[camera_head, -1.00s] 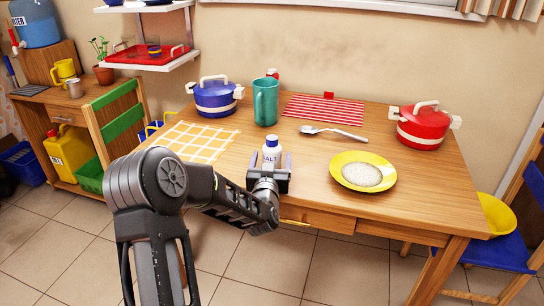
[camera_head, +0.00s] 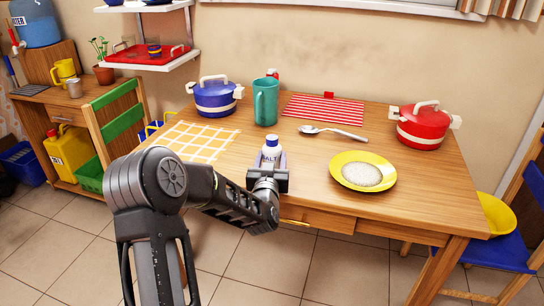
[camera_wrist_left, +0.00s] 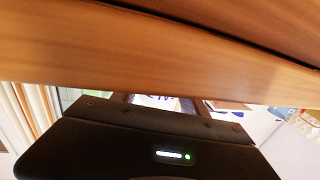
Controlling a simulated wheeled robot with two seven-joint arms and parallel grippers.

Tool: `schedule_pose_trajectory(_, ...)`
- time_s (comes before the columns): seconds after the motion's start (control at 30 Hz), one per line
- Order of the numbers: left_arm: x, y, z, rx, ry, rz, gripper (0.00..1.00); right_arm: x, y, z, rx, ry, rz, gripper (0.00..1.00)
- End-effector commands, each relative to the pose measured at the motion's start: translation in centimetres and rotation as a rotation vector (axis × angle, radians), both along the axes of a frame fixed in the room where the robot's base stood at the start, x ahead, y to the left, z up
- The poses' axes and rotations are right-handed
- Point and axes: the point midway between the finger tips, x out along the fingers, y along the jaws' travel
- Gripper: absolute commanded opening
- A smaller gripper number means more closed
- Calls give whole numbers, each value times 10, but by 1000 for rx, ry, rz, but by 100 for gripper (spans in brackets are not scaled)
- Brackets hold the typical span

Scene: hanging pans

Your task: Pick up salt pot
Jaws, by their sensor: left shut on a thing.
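The salt pot (camera_head: 271,149) is a small bottle with a white cap and a blue label reading SALT. It stands upright at the front edge of the wooden table (camera_head: 325,222) in the head view. My left gripper (camera_head: 268,168) is shut on the salt pot, with its fingers on both sides of the lower part. The bottle's base is hidden by the gripper. In the left wrist view, a small piece of the salt pot (camera_wrist_left: 155,101) shows past the dark gripper body, under the wooden edge. My right gripper is not in view.
Behind the salt pot stand a green mug (camera_head: 265,102) and a blue pot (camera_head: 215,97). To the right are a yellow plate (camera_head: 343,180), a spoon (camera_head: 335,132) and a red pot (camera_head: 421,127). A yellow checked cloth (camera_head: 192,141) lies to the left.

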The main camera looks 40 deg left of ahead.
Motion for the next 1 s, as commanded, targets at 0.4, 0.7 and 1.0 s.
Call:
schedule_pose_trajectory(0.4, 0, 0, 0, 0, 0, 0, 10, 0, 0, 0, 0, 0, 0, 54)
schedule_pose_trajectory(0.7, 0, 0, 2, 1, -2, 0, 5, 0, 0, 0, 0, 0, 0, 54)
schedule_pose_trajectory(1.0, 0, 0, 38, 4, -6, -1, 5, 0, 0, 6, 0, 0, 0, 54)
